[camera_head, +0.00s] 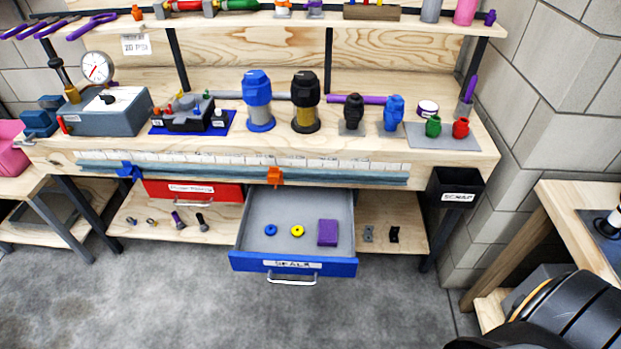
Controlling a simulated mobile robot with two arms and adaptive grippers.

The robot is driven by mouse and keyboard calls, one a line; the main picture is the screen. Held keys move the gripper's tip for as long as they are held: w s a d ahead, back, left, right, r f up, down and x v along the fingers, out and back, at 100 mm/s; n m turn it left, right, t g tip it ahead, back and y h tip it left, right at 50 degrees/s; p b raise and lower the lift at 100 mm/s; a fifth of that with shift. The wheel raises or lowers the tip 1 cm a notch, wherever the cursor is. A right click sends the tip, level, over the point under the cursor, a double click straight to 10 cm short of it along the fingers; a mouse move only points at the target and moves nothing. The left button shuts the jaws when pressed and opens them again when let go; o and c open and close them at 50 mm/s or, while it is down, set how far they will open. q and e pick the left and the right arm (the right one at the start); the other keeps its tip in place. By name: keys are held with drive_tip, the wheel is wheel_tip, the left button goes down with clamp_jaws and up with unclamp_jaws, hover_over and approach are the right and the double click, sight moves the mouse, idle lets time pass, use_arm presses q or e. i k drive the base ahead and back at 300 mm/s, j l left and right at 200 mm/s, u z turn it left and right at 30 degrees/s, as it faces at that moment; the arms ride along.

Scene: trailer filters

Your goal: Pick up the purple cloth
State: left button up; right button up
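A purple folded square, which looks like the purple cloth (327,232), lies flat in the open blue drawer (293,264) labelled SEALS. It is at the right side of the drawer floor. A yellow ring (297,231) and a blue ring (270,230) lie to its left, apart from it. Nothing covers the cloth. Neither of my grippers shows in the head view. A black, rounded part at the lower right looks like my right arm, with no fingers visible.
The workbench (350,143) above the drawer holds a blue-capped filter (258,100), a black-capped filter (305,102) and a gauge device (105,105). A black scrap bin (454,186) hangs at the bench's right end. The floor before the drawer is clear.

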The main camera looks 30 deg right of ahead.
sight(327, 228)
drive_tip(key=z, duration=0.95)
drive_tip(key=j, duration=0.2)
drive_tip(key=i+l+z, duration=0.05)
